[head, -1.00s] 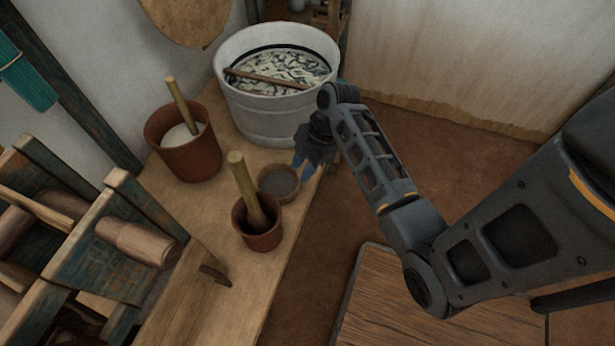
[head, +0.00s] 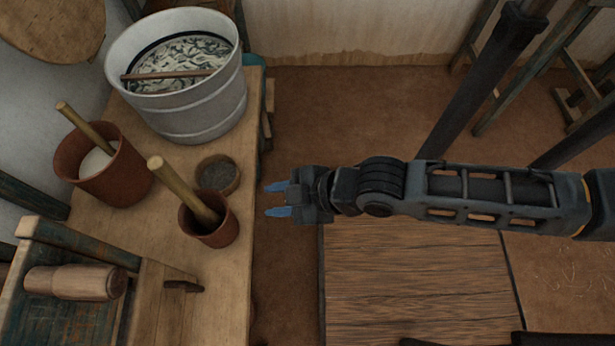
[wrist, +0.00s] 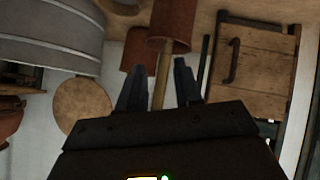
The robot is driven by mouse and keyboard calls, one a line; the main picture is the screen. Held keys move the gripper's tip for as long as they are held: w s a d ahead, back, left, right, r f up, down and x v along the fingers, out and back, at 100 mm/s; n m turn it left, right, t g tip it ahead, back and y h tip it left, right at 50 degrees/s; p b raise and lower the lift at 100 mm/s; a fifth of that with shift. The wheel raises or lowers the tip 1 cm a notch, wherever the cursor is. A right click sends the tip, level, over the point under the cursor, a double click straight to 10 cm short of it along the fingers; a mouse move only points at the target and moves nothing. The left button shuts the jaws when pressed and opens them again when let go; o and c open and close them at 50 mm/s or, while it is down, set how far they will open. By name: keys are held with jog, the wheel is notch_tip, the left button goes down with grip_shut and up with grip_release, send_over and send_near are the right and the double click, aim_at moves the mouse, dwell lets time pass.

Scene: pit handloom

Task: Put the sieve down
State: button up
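The sieve (head: 217,175), a small round wooden-rimmed piece with a dark grey mesh, sits on the wooden bench (head: 215,283) near its right edge. It is behind the small clay pot and in front of the big pail. My gripper (head: 276,200) is open and empty, its blue fingers pointing left towards the bench.
A small clay pot (head: 209,235) with a thick wooden handle stands close to the sieve. A larger clay pot (head: 122,177) of white stuff is at left. A pail (head: 190,117) stands behind. Loom timbers (head: 85,255) are front left.

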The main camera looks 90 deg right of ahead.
jog(key=s+a+r+m+t+y, duration=0.1)
jog(key=s+a+r+t, duration=0.1)
jog(key=r, duration=0.6)
jog(key=s+a+r+m+t+y, duration=0.1)
jog(key=s+a+r+t, duration=0.1)
jog(key=r, duration=0.6)
jog(key=shift+s+a+t, duration=0.25)
jog(key=shift+s+t, duration=0.15)
jog(key=shift+s, duration=0.3)
